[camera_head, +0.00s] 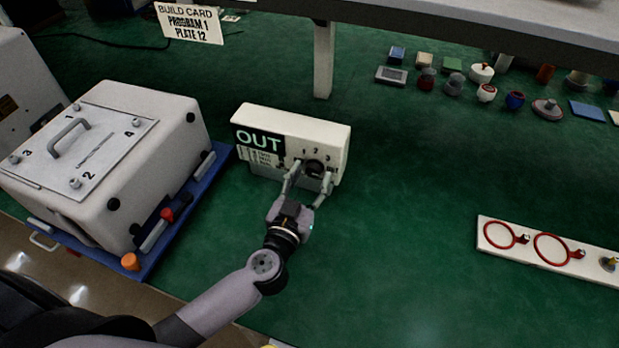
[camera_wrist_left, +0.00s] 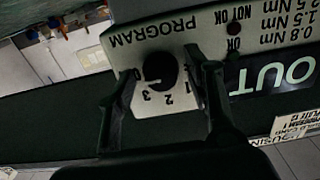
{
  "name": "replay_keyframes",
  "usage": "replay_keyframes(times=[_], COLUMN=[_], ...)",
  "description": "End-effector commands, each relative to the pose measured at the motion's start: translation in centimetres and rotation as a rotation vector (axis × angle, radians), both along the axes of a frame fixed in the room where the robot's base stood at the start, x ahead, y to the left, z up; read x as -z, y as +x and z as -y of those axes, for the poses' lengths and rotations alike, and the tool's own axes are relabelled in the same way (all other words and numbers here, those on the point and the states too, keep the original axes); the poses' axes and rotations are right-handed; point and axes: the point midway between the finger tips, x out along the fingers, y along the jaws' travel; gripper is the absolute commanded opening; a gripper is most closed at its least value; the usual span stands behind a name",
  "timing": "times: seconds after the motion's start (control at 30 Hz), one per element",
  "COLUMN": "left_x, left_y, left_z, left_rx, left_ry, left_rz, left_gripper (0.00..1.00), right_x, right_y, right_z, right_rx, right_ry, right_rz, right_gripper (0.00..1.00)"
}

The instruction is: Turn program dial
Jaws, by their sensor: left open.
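A white control box (camera_head: 320,126) stands on the green bench, with a lit "OUT" display (camera_head: 257,140). Its black program dial (camera_head: 314,167) is on the front face, with numbers 1, 2 and 3 around it. My left gripper (camera_head: 312,175) is open, its fingers on either side of the dial. In the left wrist view the dial (camera_wrist_left: 160,70) sits between the two dark fingers, upside down under the word PROGRAM. A small pale mark on the dial seems to lie toward 3. I cannot tell whether the fingers touch the dial. My right gripper is not in view.
A build card (camera_head: 189,23) reads "PROGRAM 1 PLATE 12". A white lidded case (camera_head: 104,160) stands on a blue tray (camera_head: 187,208) at left. A white plate (camera_head: 548,252) with red rings lies at right. Small parts stand at the back right.

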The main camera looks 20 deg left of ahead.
Motion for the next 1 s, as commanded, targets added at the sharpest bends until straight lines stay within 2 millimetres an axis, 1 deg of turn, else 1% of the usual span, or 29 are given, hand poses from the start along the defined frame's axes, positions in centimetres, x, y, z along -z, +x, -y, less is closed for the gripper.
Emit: replay_keyframes(times=[0.07, 0.1, 0.77, 1.0], left_x=[0.00, 0.00, 0.00, -0.05], left_y=[-0.01, -0.02, -0.05, -0.05], left_z=[0.00, 0.00, 0.01, 0.02], left_rx=[0.000, 0.000, 0.000, 0.000], left_ry=[0.000, 0.000, 0.000, -0.013], left_rz=[0.000, 0.000, 0.000, 0.000], left_gripper=[0.47, 0.45, 0.01, 0.00], right_x=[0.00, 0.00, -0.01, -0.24], right_y=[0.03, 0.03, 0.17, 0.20], right_z=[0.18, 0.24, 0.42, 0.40], right_rx=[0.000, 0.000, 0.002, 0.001], right_ry=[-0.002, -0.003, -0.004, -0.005], right_rz=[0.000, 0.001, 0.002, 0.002], right_gripper=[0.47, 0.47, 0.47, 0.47])
